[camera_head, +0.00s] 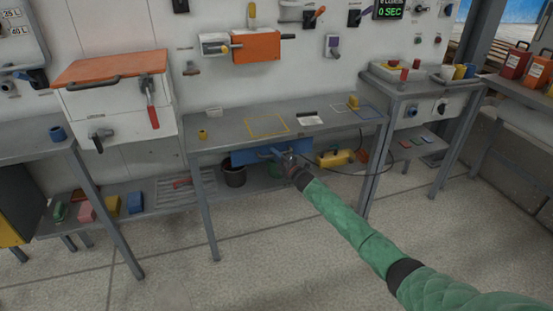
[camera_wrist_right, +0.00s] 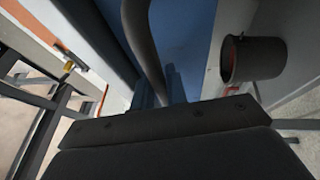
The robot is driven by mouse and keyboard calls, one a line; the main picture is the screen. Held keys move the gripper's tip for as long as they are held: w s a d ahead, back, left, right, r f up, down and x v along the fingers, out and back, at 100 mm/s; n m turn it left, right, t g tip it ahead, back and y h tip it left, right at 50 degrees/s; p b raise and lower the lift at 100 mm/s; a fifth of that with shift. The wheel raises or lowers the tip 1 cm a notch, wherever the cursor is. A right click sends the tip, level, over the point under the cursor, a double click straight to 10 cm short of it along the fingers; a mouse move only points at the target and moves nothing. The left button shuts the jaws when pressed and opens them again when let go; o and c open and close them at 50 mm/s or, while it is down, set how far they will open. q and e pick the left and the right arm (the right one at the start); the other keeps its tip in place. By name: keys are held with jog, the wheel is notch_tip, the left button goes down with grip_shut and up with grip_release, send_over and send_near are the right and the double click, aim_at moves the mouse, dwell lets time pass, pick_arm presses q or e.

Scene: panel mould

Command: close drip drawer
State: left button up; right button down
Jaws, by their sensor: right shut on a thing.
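The blue drip drawer (camera_head: 242,158) sits under the front edge of the middle grey table. Its blue front also fills the upper middle of the right wrist view (camera_wrist_right: 190,35). A grey bar handle (camera_wrist_right: 142,45) runs across that front. My right gripper (camera_head: 289,158), on the green-sleeved arm, is at the right part of the drawer front and is shut on the handle. How far the drawer stands out is hard to tell. My left gripper is not in view.
The middle table (camera_head: 225,135) has legs on both sides of the drawer. A dark bucket (camera_head: 234,176) stands on the shelf below it, and it also shows in the wrist view (camera_wrist_right: 255,58). A yellow machine (camera_head: 335,157) and cable are right of my gripper. The floor in front is clear.

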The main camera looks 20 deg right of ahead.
jog(key=shift+w+d+r, duration=0.1)
jog(key=c, duration=1.4)
grip_release()
jog(key=shift+f, duration=0.2)
jog(key=shift+s+d+f, duration=0.1)
jog(key=shift+s+f, duration=0.1)
jog(key=shift+s, duration=0.15)
jog(key=r+v, duration=0.1)
jog(key=v, duration=0.5)
jog(key=shift+s+d+f, duration=0.2)
jog(key=shift+s, duration=0.2)
